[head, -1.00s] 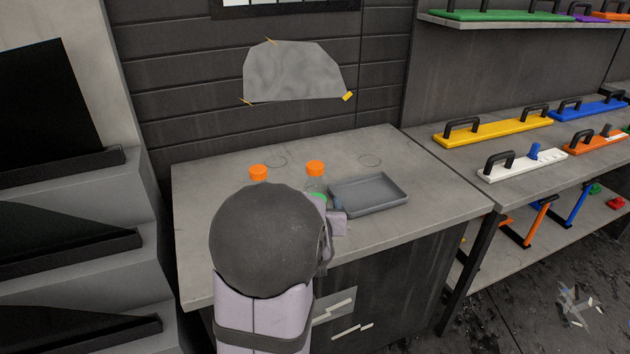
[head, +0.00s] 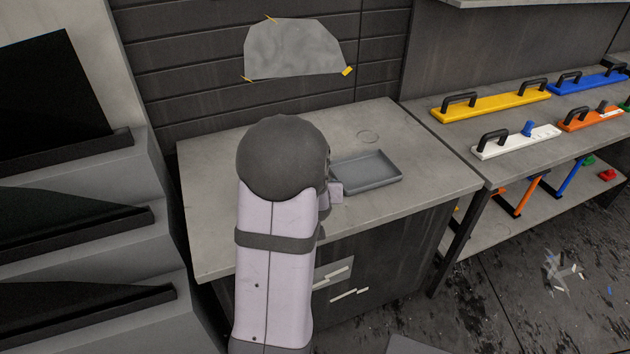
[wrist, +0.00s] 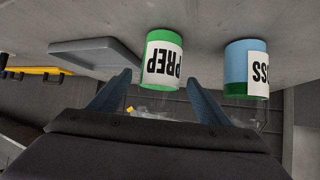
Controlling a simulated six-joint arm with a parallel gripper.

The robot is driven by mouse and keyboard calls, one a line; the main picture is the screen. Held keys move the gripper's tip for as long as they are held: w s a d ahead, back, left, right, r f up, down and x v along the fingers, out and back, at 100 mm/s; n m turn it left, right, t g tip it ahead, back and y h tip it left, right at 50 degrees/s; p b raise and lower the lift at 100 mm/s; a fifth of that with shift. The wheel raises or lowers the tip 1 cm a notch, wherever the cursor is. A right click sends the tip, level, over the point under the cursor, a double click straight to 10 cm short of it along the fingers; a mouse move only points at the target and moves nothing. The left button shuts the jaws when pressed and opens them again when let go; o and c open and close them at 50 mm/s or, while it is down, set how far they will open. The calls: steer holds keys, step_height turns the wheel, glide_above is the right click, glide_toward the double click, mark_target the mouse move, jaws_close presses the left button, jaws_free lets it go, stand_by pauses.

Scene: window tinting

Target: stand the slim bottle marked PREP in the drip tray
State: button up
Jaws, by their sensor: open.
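The slim PREP bottle (wrist: 162,58) has a green end and a white label, which reads upside down in the wrist view. My gripper (wrist: 159,79) is open, with one blue finger to each side of this bottle in the picture; neither visibly touches it. I cannot tell how deep the bottle is between them. The grey drip tray (head: 367,181) lies empty on the bench, to the right of my wrist in the head view. It also shows at the left of the wrist view (wrist: 97,49). In the head view my arm hides the bottle and fingers.
A second bottle (wrist: 236,66), blue and green with a label ending in SS, stands close to the PREP bottle in the wrist view. The grey bench top (head: 430,177) is clear right of the tray. Shelves with coloured handled tools (head: 490,105) adjoin on the right.

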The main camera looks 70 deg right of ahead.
steer(key=shift+w+d+f, duration=0.15)
steer(key=shift+d+f, duration=0.1)
steer(key=shift+d, duration=0.1)
steer(key=shift+p+x, duration=0.95)
steer(key=shift+x, duration=1.65)
steer(key=shift+c, duration=0.3)
steer(key=shift+d+r, duration=0.1)
steer(key=c, duration=1.4)
steer(key=shift+o, duration=0.2)
steer(key=shift+r, duration=0.1)
